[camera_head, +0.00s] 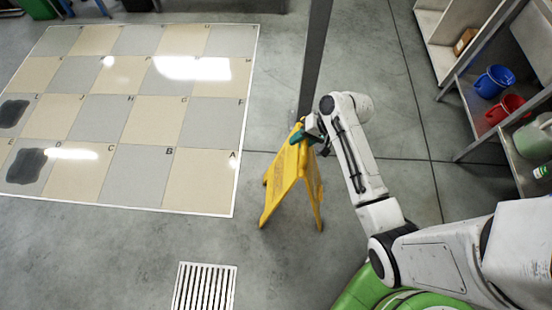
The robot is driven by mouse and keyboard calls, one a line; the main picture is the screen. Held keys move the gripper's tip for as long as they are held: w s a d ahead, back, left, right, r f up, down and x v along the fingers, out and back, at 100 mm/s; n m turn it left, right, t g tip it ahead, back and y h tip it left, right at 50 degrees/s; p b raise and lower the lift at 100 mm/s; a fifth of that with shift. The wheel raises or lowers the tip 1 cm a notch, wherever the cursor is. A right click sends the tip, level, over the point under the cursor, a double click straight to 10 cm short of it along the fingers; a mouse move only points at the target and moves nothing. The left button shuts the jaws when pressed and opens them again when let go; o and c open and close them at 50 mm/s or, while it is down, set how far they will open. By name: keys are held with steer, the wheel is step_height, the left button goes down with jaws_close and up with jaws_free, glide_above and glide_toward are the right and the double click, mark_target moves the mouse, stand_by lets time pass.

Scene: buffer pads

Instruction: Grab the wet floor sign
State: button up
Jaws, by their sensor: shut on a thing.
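The yellow wet floor sign (285,183) stands on the grey floor in the middle of the picture. It is an A-frame with its legs spread. My gripper (300,136) is at the sign's top edge and is shut on it. My arm reaches it from the right, and part of the sign's top is hidden by the gripper. The sign's feet appear to rest on the floor, and it looks upright.
A grey post (313,60) rises right behind the sign. A checkered, lettered floor area (125,115) with dark wet patches (27,166) lies at the left. A floor drain (205,288) is in front. Shelves with a blue bucket (494,81) and a red bucket (506,108) stand at the right.

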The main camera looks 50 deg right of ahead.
jaws_close()
stand_by(0.8)
steer(key=shift+r, duration=0.1)
